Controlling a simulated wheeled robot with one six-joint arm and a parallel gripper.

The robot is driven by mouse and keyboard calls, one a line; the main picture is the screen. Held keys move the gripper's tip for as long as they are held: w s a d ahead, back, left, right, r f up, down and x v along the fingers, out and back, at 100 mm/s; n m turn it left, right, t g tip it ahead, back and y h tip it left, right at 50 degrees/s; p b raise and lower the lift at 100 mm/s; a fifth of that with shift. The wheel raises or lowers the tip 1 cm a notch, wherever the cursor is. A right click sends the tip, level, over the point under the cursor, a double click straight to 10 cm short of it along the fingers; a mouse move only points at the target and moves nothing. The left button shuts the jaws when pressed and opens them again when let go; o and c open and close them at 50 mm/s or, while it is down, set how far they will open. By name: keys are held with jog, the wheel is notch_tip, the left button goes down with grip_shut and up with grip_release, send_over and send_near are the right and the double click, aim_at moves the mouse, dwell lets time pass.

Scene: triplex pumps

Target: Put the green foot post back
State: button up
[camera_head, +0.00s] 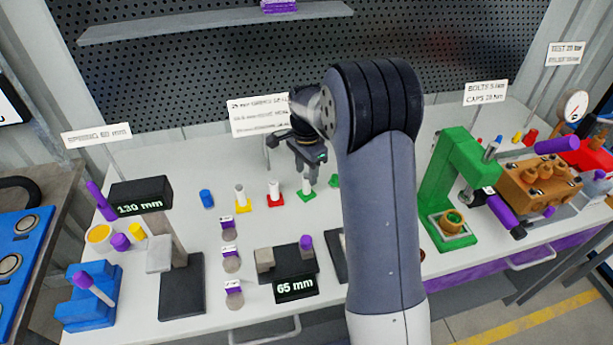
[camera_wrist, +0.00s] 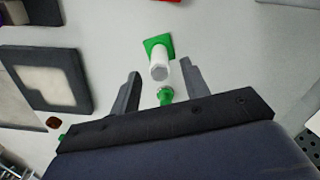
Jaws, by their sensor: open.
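The green foot post is a white cylinder on a square green foot (camera_head: 306,194), standing on the white table in the head view. In the wrist view its white post (camera_wrist: 159,66) rises from the green foot, just ahead of the fingers. My gripper (camera_head: 309,177) is directly above it, pointing down, with its fingers (camera_wrist: 161,72) open and spread to either side. No contact shows. A small green piece (camera_wrist: 165,96) also appears between the fingers in the wrist view. Another green piece (camera_head: 333,181) shows in the head view, partly hidden by my arm.
A red-footed post (camera_head: 274,194), a yellow-footed post (camera_head: 240,197) and a blue piece (camera_head: 207,199) stand to the left. A dark 65 mm fixture (camera_head: 295,288) is in front. A green press (camera_head: 450,185) and brass pump block (camera_head: 540,185) are right.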

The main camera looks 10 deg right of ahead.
notch_tip(320, 180, up, 10)
jog(key=shift+f, duration=0.25)
notch_tip(320, 180, down, 12)
jog(key=shift+f, duration=0.1)
jog(key=shift+r, duration=2.7)
